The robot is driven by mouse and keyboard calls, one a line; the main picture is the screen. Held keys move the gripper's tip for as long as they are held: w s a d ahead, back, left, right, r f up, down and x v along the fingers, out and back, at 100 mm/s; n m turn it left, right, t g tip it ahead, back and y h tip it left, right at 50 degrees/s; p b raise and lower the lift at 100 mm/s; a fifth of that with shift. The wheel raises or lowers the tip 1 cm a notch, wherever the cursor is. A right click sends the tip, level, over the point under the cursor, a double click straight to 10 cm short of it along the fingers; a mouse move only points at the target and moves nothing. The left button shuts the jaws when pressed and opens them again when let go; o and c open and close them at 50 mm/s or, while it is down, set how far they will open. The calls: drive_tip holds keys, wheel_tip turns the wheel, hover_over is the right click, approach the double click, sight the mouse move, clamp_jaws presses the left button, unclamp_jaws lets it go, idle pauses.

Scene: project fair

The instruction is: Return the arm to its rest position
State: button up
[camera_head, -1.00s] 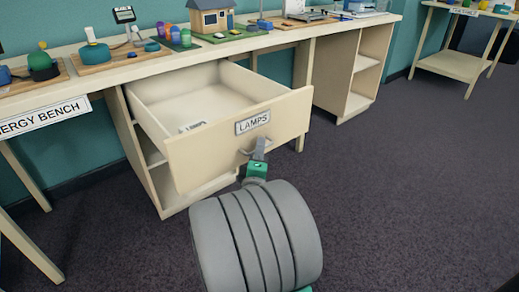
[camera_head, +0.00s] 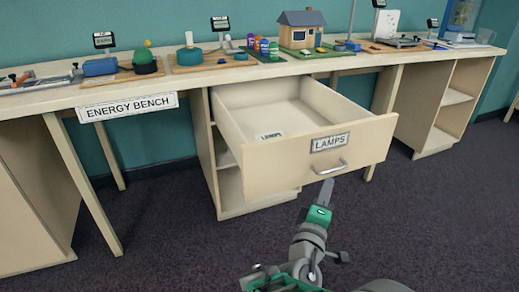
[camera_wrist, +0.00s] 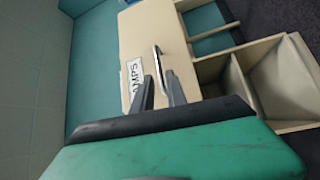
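My gripper (camera_head: 327,186) is in front of the open lamps drawer (camera_head: 290,160), just below its metal handle (camera_head: 330,168). It looks empty and clear of the handle. In the wrist view the two grey fingers of my gripper (camera_wrist: 160,90) stand apart with a gap between them. The handle (camera_wrist: 157,62) shows beyond the fingertips, its lower end in line with the gap. The drawer front (camera_wrist: 140,35) bears a LAMPS label (camera_wrist: 131,80). The lower part of my arm is cut off by the bottom edge of the head view.
The drawer hangs out from the energy bench (camera_head: 60,99), which carries a model house (camera_head: 302,30), several coloured cylinders and a green-based device (camera_head: 145,63). A small label card (camera_head: 269,136) lies inside the drawer. Bench legs stand at left. Dark carpet (camera_head: 420,210) is free at right.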

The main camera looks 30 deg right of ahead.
drive_tip(key=w+a+r+m+g+y+p, duration=0.2)
drive_tip(key=w+a+r+m+y+p, duration=0.25)
drive_tip(key=p, duration=0.55)
drive_tip(key=w+a+r+m+g+y+p, duration=0.2)
drive_tip(key=a+r+y+p, duration=0.4)
drive_tip(key=p, duration=0.5)
drive_tip(key=s+a+r+n+g+y+p, duration=0.1)
drive_tip(key=a+r+y+p, duration=0.2)
drive_tip(key=a+r+p, duration=0.4)
drive_tip(key=s+a+r+n+g+y+p, duration=0.1)
drive_tip(key=s+a+r+g+y+p, duration=0.1)
drive_tip(key=a+r+p, duration=0.5)
drive_tip(key=a+r+y, duration=0.1)
drive_tip(key=a+r, duration=0.1)
drive_tip(key=a, duration=0.4)
drive_tip(key=shift+a+p, duration=0.3)
